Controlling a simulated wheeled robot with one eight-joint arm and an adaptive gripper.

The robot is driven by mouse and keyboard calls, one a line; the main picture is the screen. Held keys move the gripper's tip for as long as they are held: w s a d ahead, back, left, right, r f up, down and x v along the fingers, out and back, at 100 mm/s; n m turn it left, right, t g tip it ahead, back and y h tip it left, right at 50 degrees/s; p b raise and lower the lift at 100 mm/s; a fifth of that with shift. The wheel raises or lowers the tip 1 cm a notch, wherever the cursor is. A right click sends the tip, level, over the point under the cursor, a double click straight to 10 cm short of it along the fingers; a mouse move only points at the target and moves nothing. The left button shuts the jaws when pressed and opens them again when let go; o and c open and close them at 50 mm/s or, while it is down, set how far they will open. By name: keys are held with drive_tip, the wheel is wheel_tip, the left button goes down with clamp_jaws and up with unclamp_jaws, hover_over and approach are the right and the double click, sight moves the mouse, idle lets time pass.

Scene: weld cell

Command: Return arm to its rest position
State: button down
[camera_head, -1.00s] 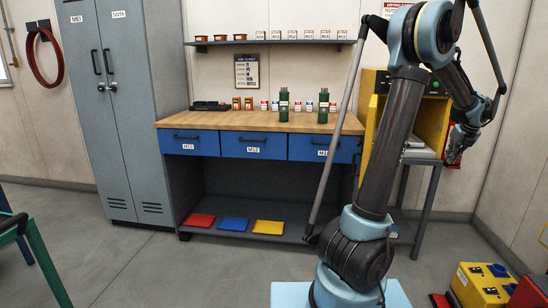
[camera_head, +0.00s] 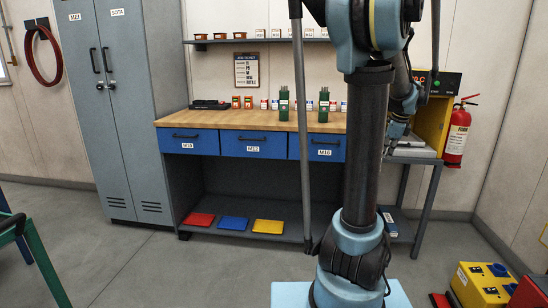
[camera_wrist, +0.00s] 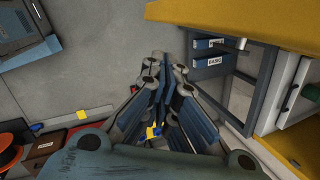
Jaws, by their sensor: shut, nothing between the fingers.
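My arm rises in front of the workbench in the head view, its dark lower link nearly upright and its upper part folded down on the right. My gripper (camera_head: 390,150) hangs at the right of the lower link, partly hidden behind it, in front of the yellow cabinet (camera_head: 432,122). In the wrist view my gripper (camera_wrist: 161,62) points down over the grey floor, its fingers drawn together with nothing between them.
The workbench (camera_head: 240,118) carries green canisters and small tins. A fire extinguisher (camera_head: 457,135) hangs on the wall at right. A yellow box (camera_head: 483,285) sits on the floor at lower right. A grey locker (camera_head: 120,120) stands at left. Floor at front left is mostly clear.

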drive_tip(key=s+a+f+n+g, duration=0.1)
drive_tip(key=s+a+f+n, duration=0.1)
drive_tip(key=s+a+n, duration=0.55)
drive_tip(key=s+a+f+n, duration=0.3)
drive_tip(key=s+a+n, duration=0.15)
drive_tip(key=a, duration=0.55)
drive_tip(key=s+a+f+n, duration=0.3)
drive_tip(key=s+f+n, duration=0.1)
drive_tip(key=s+n, duration=0.1)
drive_tip(key=s+a+f+n, duration=0.3)
drive_tip(key=s+f+n, duration=0.2)
drive_tip(key=s, duration=0.3)
drive_tip(key=shift+a+f+n+g, duration=0.25)
drive_tip(key=shift+n+g, duration=0.05)
drive_tip(key=shift+n, duration=0.4)
